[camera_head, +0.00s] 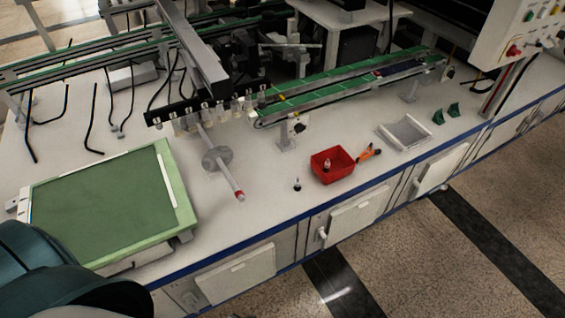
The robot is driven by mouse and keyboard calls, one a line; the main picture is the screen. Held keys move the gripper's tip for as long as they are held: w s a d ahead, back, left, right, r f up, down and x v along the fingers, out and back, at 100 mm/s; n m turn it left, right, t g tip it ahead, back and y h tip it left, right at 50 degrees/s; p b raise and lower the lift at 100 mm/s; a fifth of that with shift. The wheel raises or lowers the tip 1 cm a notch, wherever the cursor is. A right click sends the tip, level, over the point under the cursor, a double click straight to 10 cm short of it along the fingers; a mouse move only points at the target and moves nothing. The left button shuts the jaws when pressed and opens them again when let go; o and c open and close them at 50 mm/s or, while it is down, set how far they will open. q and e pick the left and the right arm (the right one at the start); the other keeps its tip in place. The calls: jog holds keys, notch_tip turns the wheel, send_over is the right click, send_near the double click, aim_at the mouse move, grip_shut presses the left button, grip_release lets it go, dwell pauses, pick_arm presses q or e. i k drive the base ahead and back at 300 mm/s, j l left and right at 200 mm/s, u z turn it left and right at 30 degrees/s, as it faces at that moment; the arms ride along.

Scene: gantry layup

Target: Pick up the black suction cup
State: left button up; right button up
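A small black suction cup (297,185) stands on the white bench top, just left of the red bin and near the blue front edge. It is small, so its fine shape is hard to tell. A dark teal part of my own body fills the lower left corner. Neither of my grippers shows in the head view.
The red bin (319,177) holds a small pale item. Orange-handled pliers (369,152) lie right of it, then a grey tray (399,146). A rod with a red tip (240,195) juts out at left. A green panel (100,210) lies far left. Conveyors (340,88) run behind.

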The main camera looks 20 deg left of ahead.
aim_at(298, 186)
jog(key=i+l, duration=0.2)
jog(key=l, duration=0.15)
jog(key=i+l, duration=0.2)
jog(key=l, duration=0.15)
jog(key=i+l, duration=0.2)
jog(key=l, duration=0.15)
jog(key=i+l, duration=0.2)
jog(key=l, duration=0.15)
jog(key=u, duration=1.2)
